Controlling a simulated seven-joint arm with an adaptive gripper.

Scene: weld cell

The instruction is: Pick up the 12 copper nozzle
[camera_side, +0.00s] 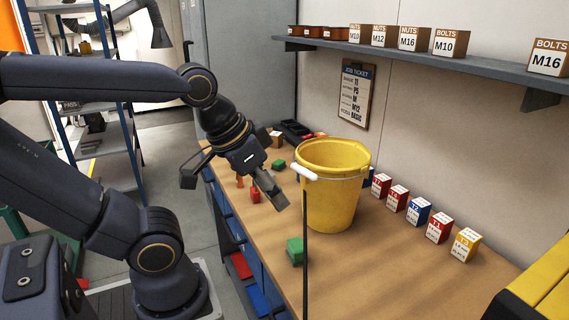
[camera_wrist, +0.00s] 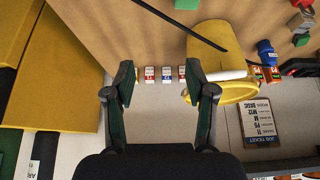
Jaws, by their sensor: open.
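A small copper-orange piece (camera_side: 240,181) stands on the bench beside a red block, partly near my gripper in the side view. It may be a copper nozzle, but no 12 marking is readable on it. No copper nozzle can be made out clearly in the wrist view. My gripper (camera_side: 233,190) is above the bench's left edge, to the left of the yellow bucket. In the wrist view my gripper (camera_wrist: 160,88) has its fingers wide apart with nothing between them.
The yellow bucket (camera_side: 333,195) stands on the bench (camera_side: 375,275); it also shows in the wrist view (camera_wrist: 213,45). A red block (camera_side: 255,195) and green blocks (camera_side: 295,251) lie nearby. Several labelled boxes (camera_side: 418,212) line the wall. A job ticket (camera_side: 356,94) hangs under a shelf (camera_side: 420,65).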

